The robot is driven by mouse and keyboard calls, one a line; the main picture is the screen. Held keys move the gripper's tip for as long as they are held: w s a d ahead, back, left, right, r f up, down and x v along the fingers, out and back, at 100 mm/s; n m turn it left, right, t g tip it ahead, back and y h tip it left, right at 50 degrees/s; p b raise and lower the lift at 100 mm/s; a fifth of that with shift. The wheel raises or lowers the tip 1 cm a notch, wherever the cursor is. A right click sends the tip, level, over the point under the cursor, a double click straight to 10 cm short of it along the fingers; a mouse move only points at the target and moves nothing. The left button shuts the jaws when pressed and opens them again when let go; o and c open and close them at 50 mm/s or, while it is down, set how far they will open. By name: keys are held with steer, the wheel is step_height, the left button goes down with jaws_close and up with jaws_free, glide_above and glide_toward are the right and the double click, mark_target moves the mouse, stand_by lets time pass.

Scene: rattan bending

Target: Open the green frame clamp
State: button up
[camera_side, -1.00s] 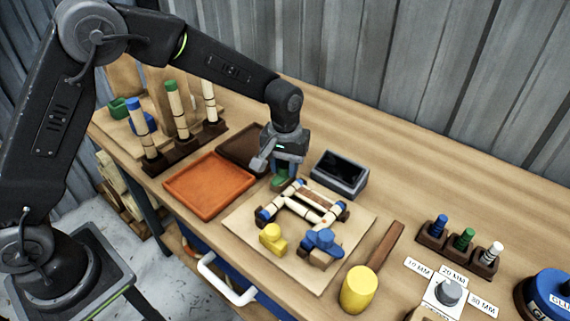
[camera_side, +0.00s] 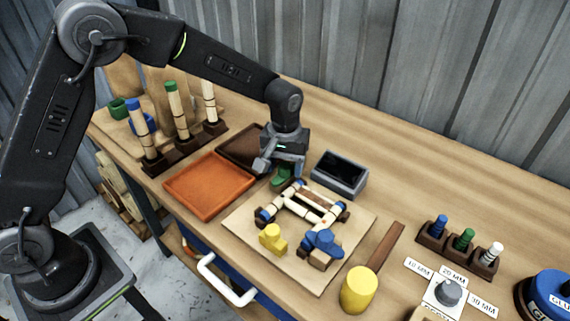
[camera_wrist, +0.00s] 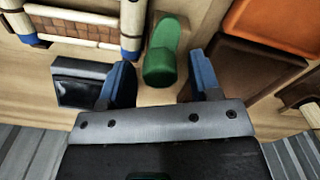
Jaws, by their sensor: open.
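The green frame clamp (camera_side: 282,175) stands at the back corner of the wooden frame board (camera_side: 240,222). It also shows in the wrist view (camera_wrist: 162,55) as a rounded green block beside the frame's corner. My gripper (camera_side: 287,160) is over the clamp, pointing down. In the wrist view my gripper's blue fingers (camera_wrist: 160,85) are apart, one on each side of the clamp's near end, with gaps on both sides. The rattan frame (camera_side: 305,203) with blue-wrapped corners lies on the board. A yellow clamp (camera_side: 273,238) and a blue clamp (camera_side: 322,243) sit at its front side.
An orange tray (camera_side: 208,186) and a dark brown tray (camera_side: 240,148) lie left of my gripper. A grey box with a dark inside (camera_side: 339,174) stands close on the right. A mallet (camera_side: 360,288) lies at the front right.

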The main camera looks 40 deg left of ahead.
mark_target(284, 165)
step_height(284, 165, up, 14)
stand_by(0.6)
steer(key=shift+f, duration=0.1)
steer(key=s+a+r+m+t, duration=0.1)
steer(key=s+a+r+t, duration=0.2)
steer(key=s, duration=0.4)
steer(key=s+a+r+m, duration=0.1)
steer(key=s+a+r, duration=0.25)
steer(key=s, duration=0.35)
steer(key=s+a+f+m+t, duration=0.1)
steer(key=s, duration=0.5)
steer(key=s+a+f+m+t, duration=0.1)
steer(key=s+a, duration=0.1)
steer(key=s, duration=0.3)
steer(key=shift+s+f+m+t, duration=0.25)
steer(key=shift+s+m+t, duration=0.05)
steer(key=shift+s, duration=0.05)
